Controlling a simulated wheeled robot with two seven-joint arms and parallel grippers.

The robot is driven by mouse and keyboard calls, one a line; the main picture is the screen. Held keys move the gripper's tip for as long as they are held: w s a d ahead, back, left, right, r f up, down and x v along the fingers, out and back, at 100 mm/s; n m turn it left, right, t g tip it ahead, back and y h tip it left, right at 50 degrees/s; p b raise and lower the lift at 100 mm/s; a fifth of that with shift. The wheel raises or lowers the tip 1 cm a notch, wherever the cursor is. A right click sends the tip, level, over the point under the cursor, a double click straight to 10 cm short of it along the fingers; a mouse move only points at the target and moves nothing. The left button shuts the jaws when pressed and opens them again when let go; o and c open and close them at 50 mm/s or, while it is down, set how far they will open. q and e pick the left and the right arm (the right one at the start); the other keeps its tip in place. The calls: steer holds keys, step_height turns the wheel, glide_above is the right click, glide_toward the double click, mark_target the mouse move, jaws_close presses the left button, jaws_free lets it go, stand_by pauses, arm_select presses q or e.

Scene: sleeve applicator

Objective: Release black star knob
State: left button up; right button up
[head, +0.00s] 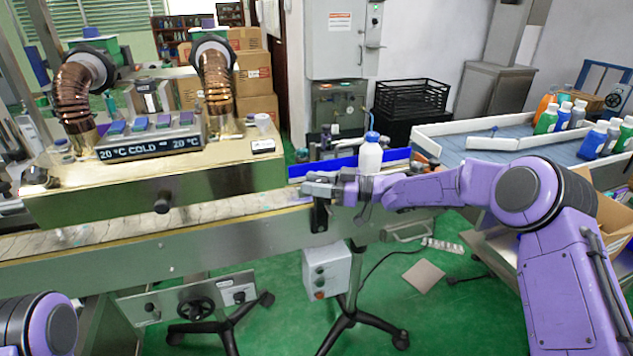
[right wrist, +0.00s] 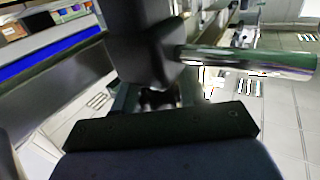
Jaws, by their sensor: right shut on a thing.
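My right gripper (head: 318,189) is at the right end of the sleeve applicator's tunnel, by the conveyor's front edge. It is shut on a dark part that I take for the black star knob; the fingers mostly hide its shape. In the right wrist view a black block (right wrist: 145,48) stands just ahead of the jaws, with a chrome rod (right wrist: 250,63) running right from it. In the head view a black bracket (head: 320,216) hangs just below the gripper. My left gripper is out of view.
A white bottle with a blue cap (head: 370,155) stands just behind my right wrist. The brass tunnel (head: 230,165) is left of the gripper. A grey control box (head: 327,270) sits below the conveyor. A tray of bottles (head: 480,142) is at the right.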

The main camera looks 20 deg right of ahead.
steer(key=shift+r+n+g+y, duration=0.3)
steer(key=shift+n+g, duration=0.2)
steer(key=shift+g, duration=0.2)
steer(key=o, duration=1)
steer(key=shift+f, duration=0.1)
steer(key=shift+f, duration=0.1)
steer(key=shift+s+d, duration=0.15)
steer(key=shift+d, duration=0.2)
steer(key=b+v, duration=0.1)
steer(key=v, duration=0.8)
steer(key=shift+s+d+b, duration=0.2)
steer(key=shift+d+b, duration=0.1)
steer(key=shift+b, duration=0.05)
